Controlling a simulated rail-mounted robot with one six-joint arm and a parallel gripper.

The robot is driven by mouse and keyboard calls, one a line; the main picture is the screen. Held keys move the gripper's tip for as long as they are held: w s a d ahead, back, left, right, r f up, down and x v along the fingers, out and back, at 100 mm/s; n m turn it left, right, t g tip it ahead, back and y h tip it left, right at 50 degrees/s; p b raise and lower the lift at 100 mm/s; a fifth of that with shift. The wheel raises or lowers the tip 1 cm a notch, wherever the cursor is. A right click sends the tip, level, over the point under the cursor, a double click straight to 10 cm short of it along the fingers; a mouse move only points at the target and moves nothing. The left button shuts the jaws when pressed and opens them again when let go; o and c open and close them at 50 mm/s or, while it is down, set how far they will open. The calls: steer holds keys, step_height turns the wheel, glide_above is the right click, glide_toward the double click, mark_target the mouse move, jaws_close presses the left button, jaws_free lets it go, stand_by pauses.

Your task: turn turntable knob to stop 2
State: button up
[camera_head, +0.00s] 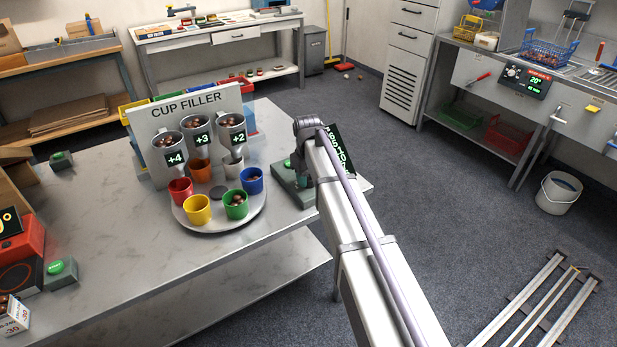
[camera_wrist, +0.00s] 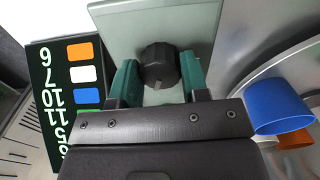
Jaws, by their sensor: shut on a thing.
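The black ribbed turntable knob (camera_wrist: 160,66) sits on a pale grey-green control box (camera_wrist: 110,25). My gripper (camera_wrist: 159,78) is shut on the knob, with a green finger on each side. No stop marks are readable around the knob. In the head view the box (camera_head: 287,189) stands at the table's right end, and my arm hides the knob and fingers. The round turntable (camera_head: 222,222) carries red (camera_head: 180,191), yellow (camera_head: 197,209), green (camera_head: 236,205), blue (camera_head: 252,181), white (camera_head: 233,167) and orange (camera_head: 200,171) cups. The green cup holds chestnuts.
The cup filler panel (camera_head: 187,111) stands behind the turntable, with hoppers marked +4, +3 and +2. A dark number board (camera_wrist: 50,85) with coloured squares stands beside the box. The blue cup (camera_wrist: 275,105) is close on the right in the wrist view.

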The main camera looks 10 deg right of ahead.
mark_target(309, 178)
steer(key=n, duration=1.2)
steer(key=shift+w+d+n, duration=0.1)
steer(key=shift+n, duration=0.3)
stand_by(0.3)
steer(key=o, duration=0.9)
step_height(309, 178, up, 11)
steer(key=p, duration=1)
steer(key=shift+f+p, duration=0.15)
steer(key=shift+p, duration=0.25)
